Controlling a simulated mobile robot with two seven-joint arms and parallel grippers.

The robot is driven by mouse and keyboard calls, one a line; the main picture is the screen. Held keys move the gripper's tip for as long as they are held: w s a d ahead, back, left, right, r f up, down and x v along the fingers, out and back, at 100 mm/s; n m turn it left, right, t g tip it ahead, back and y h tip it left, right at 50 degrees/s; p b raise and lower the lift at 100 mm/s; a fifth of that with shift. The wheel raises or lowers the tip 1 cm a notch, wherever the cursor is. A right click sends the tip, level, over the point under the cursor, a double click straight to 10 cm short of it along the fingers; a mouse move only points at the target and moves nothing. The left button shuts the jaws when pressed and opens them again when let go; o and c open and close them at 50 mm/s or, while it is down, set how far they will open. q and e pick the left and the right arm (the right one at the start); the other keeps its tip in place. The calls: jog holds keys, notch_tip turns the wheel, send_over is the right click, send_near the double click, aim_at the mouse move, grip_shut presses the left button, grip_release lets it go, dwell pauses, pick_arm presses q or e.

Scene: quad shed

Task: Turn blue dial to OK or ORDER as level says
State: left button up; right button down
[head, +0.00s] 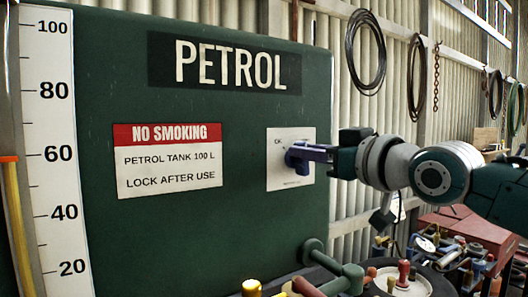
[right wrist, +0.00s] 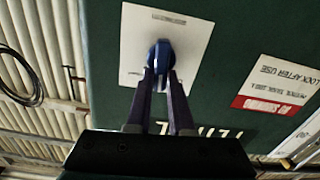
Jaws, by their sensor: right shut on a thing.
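The blue dial (head: 297,160) sits on a white plate (head: 275,176) on the front of the green petrol tank (head: 240,230). My right gripper (head: 310,153) comes in from the right and is shut on the dial. In the right wrist view its two fingers close around the blue dial (right wrist: 161,54). The plate's marking at upper left is partly readable, perhaps OK; the fingers cover the right side. The level tube (head: 18,230) at the far left is yellow up to an orange top (head: 8,158), at about 60 on the white scale (head: 52,120). My left gripper is not in view.
A red-and-white no smoking sign (head: 168,160) is left of the dial. Below stand green pipe fittings (head: 350,278) and a drum top with several small items. A red bench (head: 460,225) with clutter is at the right. Coiled hoses (head: 366,52) hang on the wall.

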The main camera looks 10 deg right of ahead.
jog(key=shift+s+a+f+n, duration=0.1)
jog(key=shift+a+n, duration=0.05)
jog(key=shift+n, duration=1.1)
jog(key=shift+a+f+n, duration=0.1)
jog(key=shift+a+n, duration=0.05)
jog(key=shift+n, duration=1.15)
jog(key=shift+s+a+f+n, duration=0.1)
jog(key=shift+a+n, duration=0.05)
jog(key=shift+n, duration=1.1)
jog(key=c, duration=0.8)
grip_release()
